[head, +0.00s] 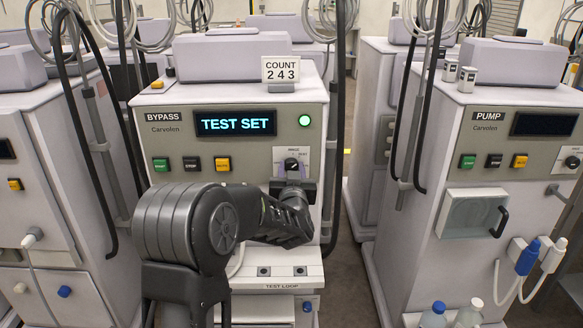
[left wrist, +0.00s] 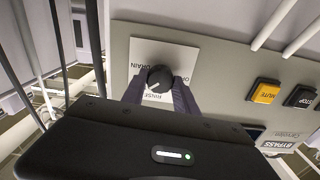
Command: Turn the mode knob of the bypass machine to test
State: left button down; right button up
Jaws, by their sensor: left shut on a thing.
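The bypass machine (head: 180,118) stands in the middle of the head view, and its display (head: 235,123) reads "TEST SET". Its mode knob (head: 291,164) is a dark round knob on a white label plate at the right of the panel. In the left wrist view the knob (left wrist: 160,77) has a white pointer line; the label words around it are partly covered. My left gripper (head: 292,170) is shut on the knob, with one finger on each side, as the left wrist view also shows (left wrist: 160,86). My right gripper is not in view.
A round green lamp (head: 304,121) is on the panel above the knob. Green, black and yellow buttons (head: 191,164) sit left of it. The pump machine (head: 487,140) is at the right, across a floor gap.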

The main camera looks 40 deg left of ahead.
pick_arm(q)
jog(key=shift+f, duration=0.1)
dwell(0.3)
jog(key=c, duration=0.9)
grip_release()
jog(key=shift+c, duration=0.2)
jog(key=v, duration=0.7)
jog(key=shift+s+d+b, duration=0.25)
jog(key=shift+s+b, duration=0.05)
jog(key=shift+b, duration=0.05)
